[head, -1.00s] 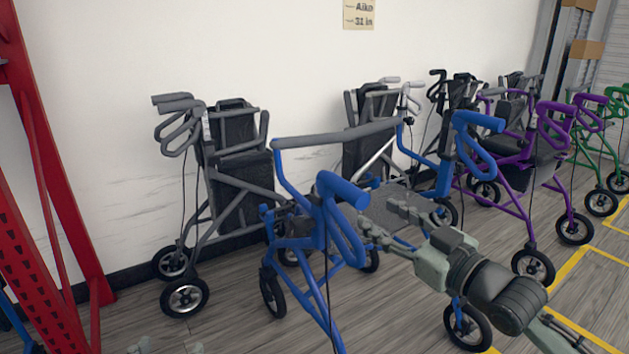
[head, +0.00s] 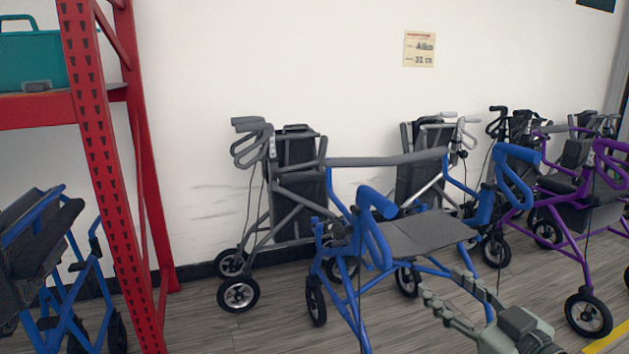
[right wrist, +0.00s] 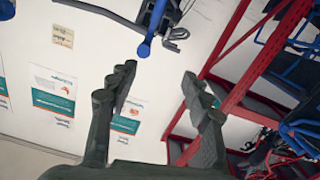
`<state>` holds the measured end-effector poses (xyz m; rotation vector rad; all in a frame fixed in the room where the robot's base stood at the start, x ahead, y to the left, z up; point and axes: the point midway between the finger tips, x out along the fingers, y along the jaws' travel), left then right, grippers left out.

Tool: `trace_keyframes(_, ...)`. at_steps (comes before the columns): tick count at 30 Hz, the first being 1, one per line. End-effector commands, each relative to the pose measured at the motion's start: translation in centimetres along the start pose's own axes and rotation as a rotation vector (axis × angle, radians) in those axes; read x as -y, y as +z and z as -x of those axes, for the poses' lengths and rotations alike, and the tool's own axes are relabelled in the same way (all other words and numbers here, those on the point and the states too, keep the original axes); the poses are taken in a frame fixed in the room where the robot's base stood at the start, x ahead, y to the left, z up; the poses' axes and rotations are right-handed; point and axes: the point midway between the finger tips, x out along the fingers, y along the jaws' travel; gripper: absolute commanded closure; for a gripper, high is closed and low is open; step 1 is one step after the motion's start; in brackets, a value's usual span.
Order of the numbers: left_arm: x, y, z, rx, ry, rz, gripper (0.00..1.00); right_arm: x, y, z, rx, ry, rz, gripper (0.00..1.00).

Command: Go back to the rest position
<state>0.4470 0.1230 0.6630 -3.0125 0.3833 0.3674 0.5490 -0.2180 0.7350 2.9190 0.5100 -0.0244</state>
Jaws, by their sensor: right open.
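My right gripper (head: 450,297) is at the lower right of the head view, in front of the blue rollator (head: 430,232). It is open and empty, with its fingertips pointing up and left. In the right wrist view its two fingers (right wrist: 158,105) stand wide apart with nothing between them. The blue rollator stands upright on the floor, with its dark seat showing; I cannot tell how close the gripper is to its frame. My left gripper does not show.
A grey folded rollator (head: 290,190) stands against the white wall. A purple rollator (head: 570,215) stands at the right. A red rack (head: 100,150) with a teal case (head: 35,58) is at the left, beside a folded blue rollator (head: 40,260). Bare floor shows at the bottom centre-left.

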Motion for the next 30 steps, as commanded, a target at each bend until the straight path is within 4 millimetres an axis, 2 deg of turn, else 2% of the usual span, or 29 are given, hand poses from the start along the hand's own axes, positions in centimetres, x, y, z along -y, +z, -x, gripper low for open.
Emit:
trace_keyframes(3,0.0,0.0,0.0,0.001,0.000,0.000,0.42,3.4,2.1,1.1,0.044,0.000,-0.031,0.51)
trace_keyframes(9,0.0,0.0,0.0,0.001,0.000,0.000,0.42,8.6,4.4,3.1,0.117,0.014,-0.078,0.51)
trace_keyframes(15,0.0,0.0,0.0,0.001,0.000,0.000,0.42,12.4,5.2,5.3,0.185,0.051,-0.128,0.51)
trace_keyframes(18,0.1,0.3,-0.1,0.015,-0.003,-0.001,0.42,13.4,5.5,6.3,0.231,0.078,-0.146,0.51)
trace_keyframes(25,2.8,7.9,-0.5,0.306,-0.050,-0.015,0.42,11.7,13.4,7.5,0.520,0.099,-0.127,0.51)
trace_keyframes(30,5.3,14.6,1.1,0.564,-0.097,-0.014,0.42,10.2,19.9,10.7,0.781,0.127,-0.130,0.51)
